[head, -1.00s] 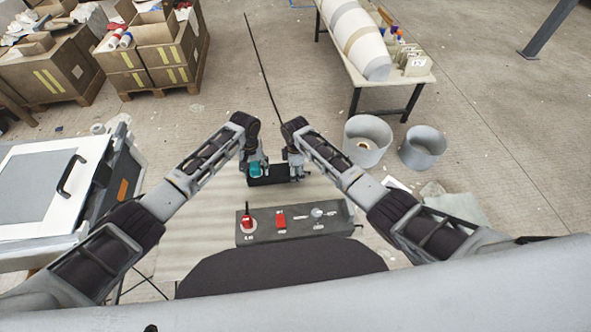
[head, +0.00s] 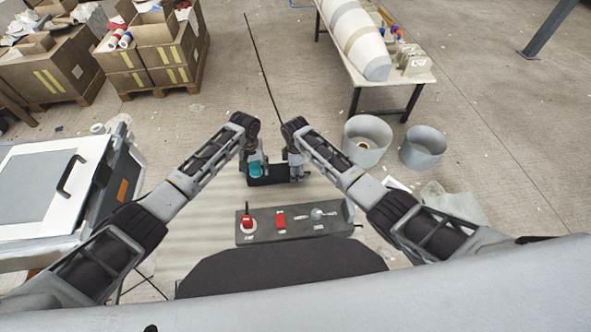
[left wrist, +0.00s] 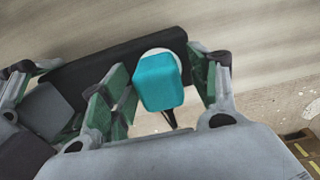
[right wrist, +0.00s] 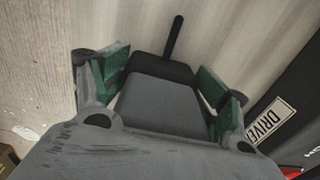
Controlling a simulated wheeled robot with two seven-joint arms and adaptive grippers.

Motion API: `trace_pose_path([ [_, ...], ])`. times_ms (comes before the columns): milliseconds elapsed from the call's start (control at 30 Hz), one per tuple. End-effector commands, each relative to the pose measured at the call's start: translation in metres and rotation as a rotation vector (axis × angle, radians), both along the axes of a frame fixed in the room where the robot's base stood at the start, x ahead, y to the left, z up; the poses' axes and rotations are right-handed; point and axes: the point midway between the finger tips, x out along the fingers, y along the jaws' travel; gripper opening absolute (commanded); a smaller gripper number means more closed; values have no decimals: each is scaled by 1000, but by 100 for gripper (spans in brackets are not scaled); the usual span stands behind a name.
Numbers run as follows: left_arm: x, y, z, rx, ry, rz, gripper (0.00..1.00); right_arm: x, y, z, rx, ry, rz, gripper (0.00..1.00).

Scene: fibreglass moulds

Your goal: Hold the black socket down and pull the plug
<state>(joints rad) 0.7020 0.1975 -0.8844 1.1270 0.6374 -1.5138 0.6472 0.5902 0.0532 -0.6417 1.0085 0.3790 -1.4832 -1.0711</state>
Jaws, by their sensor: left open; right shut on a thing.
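The teal plug (left wrist: 160,82) stands at one end of the long black socket (left wrist: 90,68), over a pale round patch, in the left wrist view. The head view also shows the plug (head: 255,170) and the socket (head: 270,179). My left gripper (head: 257,166) is open, with one finger on either side of the plug. My right gripper (head: 296,172) is at the socket's other end, shut on a grey-and-black block (right wrist: 160,98) with a black stub. Fingers hide how this block joins the socket.
A dark panel (head: 320,228) with red controls and a lever lies nearer me. Two grey round tubs (head: 366,141) stand to the right. A white cabinet (head: 45,190) is at left. A black cable (head: 262,70) runs across the floor behind.

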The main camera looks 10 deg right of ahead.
Motion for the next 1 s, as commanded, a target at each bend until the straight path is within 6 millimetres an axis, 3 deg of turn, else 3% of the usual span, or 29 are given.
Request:
trace_pose_path([
  [167, 0, 0, 0, 0, 0, 0, 58, 0, 0, 0, -1, -1, -1, 32],
  [600, 0, 0, 0, 0, 1, -1, 2, 0, 0, 0, -1, -1, -1, 32],
  [1000, 0, 0, 4, 0, 0, -1, 0, 0, 0, 0, -1, -1, -1, 32],
])
